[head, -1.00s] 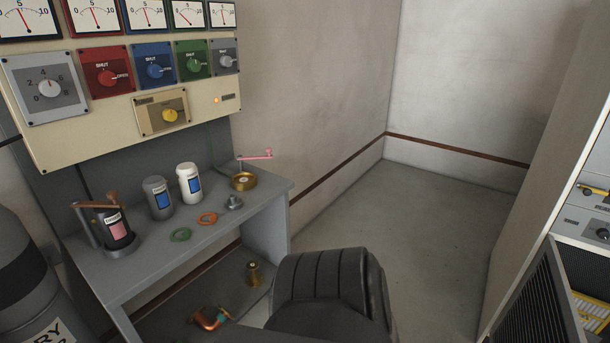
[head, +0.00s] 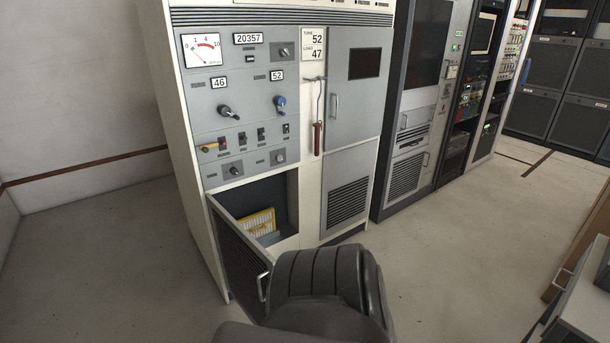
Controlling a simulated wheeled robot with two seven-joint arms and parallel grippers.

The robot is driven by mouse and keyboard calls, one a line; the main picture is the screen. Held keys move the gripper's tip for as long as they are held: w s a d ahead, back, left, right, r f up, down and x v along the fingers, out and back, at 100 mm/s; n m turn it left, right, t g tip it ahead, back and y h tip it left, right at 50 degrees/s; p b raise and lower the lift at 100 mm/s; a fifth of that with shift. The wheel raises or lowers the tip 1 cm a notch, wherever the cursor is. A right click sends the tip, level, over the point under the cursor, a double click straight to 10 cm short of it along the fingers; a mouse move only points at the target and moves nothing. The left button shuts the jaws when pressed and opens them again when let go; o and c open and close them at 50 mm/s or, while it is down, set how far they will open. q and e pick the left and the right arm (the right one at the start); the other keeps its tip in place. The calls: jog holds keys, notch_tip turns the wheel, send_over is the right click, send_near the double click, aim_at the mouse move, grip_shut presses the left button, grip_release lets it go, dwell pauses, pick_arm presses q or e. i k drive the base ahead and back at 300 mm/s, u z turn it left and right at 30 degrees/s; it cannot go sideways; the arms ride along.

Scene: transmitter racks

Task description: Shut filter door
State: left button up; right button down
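The filter door (head: 237,258) is a dark, slatted panel at the lower left of the white transmitter cabinet (head: 308,185). It stands wide open, swung out toward me from the left side of its opening. Inside the opening, a yellow-framed filter (head: 258,224) shows. Neither of my grippers is in view.
A closed slatted panel (head: 347,200) is right of the opening. A red-handled tool (head: 318,137) hangs above. Open floor (head: 120,255) lies left of the cabinet, and more lies to the right. A grey drawer unit (head: 575,318) stands at the lower right.

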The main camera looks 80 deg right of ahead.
aim_at(247, 266)
jog(key=z, duration=2.05)
jog(key=i, duration=1)
jog(key=z, duration=1.1)
jog(key=k, duration=0.95)
jog(key=u, duration=0.85)
jog(key=i, duration=0.5)
jog(key=u, duration=0.05)
